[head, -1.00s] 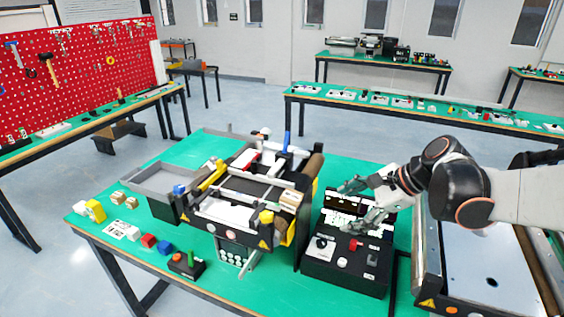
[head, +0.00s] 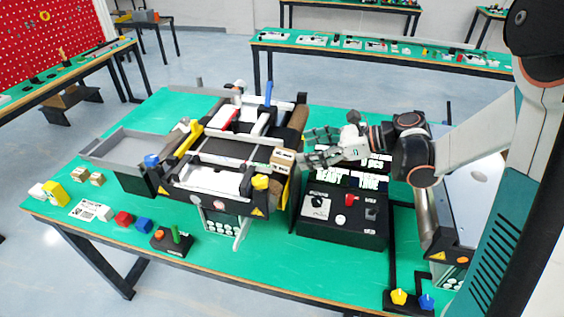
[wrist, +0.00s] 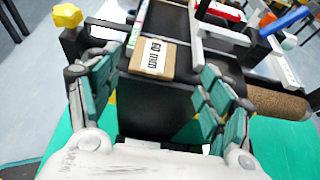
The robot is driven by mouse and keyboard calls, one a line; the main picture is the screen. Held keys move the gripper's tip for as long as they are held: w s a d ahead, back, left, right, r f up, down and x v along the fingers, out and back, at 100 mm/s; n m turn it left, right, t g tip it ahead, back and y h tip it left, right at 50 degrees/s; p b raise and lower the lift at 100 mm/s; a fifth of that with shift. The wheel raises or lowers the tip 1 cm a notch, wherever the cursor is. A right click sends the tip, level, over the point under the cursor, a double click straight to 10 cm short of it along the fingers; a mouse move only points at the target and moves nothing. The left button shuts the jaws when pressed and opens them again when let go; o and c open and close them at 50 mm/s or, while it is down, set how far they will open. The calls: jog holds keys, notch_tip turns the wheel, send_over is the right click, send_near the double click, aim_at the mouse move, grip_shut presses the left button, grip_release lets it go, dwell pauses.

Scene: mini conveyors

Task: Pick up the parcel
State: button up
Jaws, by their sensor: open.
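The parcel is a small brown cardboard box (head: 282,158) with a white label, on the right front corner of the mini conveyor (head: 235,152). In the wrist view the parcel (wrist: 148,72) sits on the dark conveyor edge, label facing me, between and slightly beyond the fingertips. My gripper (head: 304,147) is just right of the parcel in the head view, its fingers pointing left. The wrist view shows my gripper (wrist: 160,66) open and empty, with teal finger pads on both sides.
A black control box (head: 343,220) with knobs and a red button stands below my gripper. A yellow knob (head: 260,182) and a brown roller (wrist: 275,101) flank the parcel. A grey tray (head: 130,146) and small loose blocks lie left. Another conveyor stands right.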

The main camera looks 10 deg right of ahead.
aim_at(279, 153)
jog(key=x, duration=0.1)
jog(key=b+x, duration=0.1)
jog(key=x, duration=0.3)
jog(key=shift+s+a+r, duration=0.2)
jog(key=shift+s+a, duration=0.1)
jog(key=shift+a, duration=0.15)
jog(key=shift+w+a+f, duration=0.15)
jog(key=shift+w+a, duration=0.1)
jog(key=shift+a, duration=0.15)
jog(key=c, duration=1.2)
